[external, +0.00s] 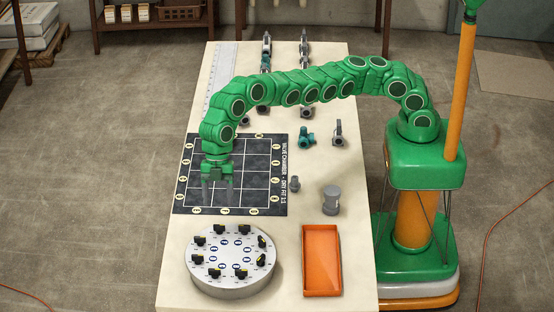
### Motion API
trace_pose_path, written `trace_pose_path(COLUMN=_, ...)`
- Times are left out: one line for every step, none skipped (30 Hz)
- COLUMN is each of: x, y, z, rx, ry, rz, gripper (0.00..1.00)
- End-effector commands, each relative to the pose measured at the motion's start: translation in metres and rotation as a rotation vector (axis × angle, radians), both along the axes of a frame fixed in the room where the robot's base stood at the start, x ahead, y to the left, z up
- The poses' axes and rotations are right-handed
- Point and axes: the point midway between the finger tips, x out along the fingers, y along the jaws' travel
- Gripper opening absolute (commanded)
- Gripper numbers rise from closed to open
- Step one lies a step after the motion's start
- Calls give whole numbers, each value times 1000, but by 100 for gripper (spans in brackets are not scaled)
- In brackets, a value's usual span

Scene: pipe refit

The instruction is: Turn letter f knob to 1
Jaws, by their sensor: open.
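A round grey dial panel (229,287) stands at the near left of the table. Several black knobs with yellow marks sit in a ring on its top, with blue round labels inside the ring. The letters and numbers are too small to read, so I cannot tell which knob is f or where it points. My gripper (217,192) points down over the left part of the black grid mat, behind the panel and apart from the knobs. It is open, and I see nothing between its fingers.
The black grid mat (256,205) lies behind the panel. An orange tray (322,289) is right of the panel. A grey cylinder (331,200) and a small grey fitting (294,184) stand behind the tray. Several pipe fittings, including a teal one (306,139), lie farther back.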

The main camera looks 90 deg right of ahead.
Motion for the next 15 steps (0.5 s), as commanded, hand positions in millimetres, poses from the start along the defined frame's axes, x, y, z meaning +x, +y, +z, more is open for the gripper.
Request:
trace_pose_path(x=-1, y=1, z=-1, rx=3, ry=2, rz=4, gripper=65)
trace_pose_path(x=-1, y=1, z=-2, rx=3, ry=2, rz=5, gripper=65)
trace_pose_path(x=-1, y=2, z=-3, rx=4, ry=2, rz=6, gripper=65)
trace_pose_path(x=-1, y=2, z=-4, rx=3, ry=3, rz=7, gripper=65)
trace_pose_path(x=-1, y=3, z=-5, rx=3, ry=3, rz=7, gripper=65)
trace_pose_path(x=-1, y=3, z=-7, rx=3, ry=3, rz=7, gripper=65)
trace_pose_path(x=-1, y=4, z=-9, rx=2, ry=3, rz=7, gripper=65)
trace_pose_path(x=-2, y=5, z=-11, rx=2, ry=4, rz=7, gripper=65)
trace_pose_path(x=-2, y=7, z=-15, rx=1, ry=4, rz=7, gripper=65)
trace_pose_path(x=-2, y=8, z=-18, rx=1, ry=5, rz=7, gripper=65)
trace_pose_path(x=-2, y=9, z=-21, rx=1, ry=5, rz=7, gripper=65)
trace_pose_path(x=-2, y=12, z=-26, rx=1, ry=5, rz=7, gripper=65)
trace_pose_path(x=-2, y=13, z=-30, rx=2, ry=5, rz=7, gripper=65)
trace_pose_path(x=-2, y=15, z=-34, rx=2, ry=4, rz=7, gripper=65)
trace_pose_path(x=-2, y=17, z=-39, rx=2, ry=4, rz=7, gripper=65)
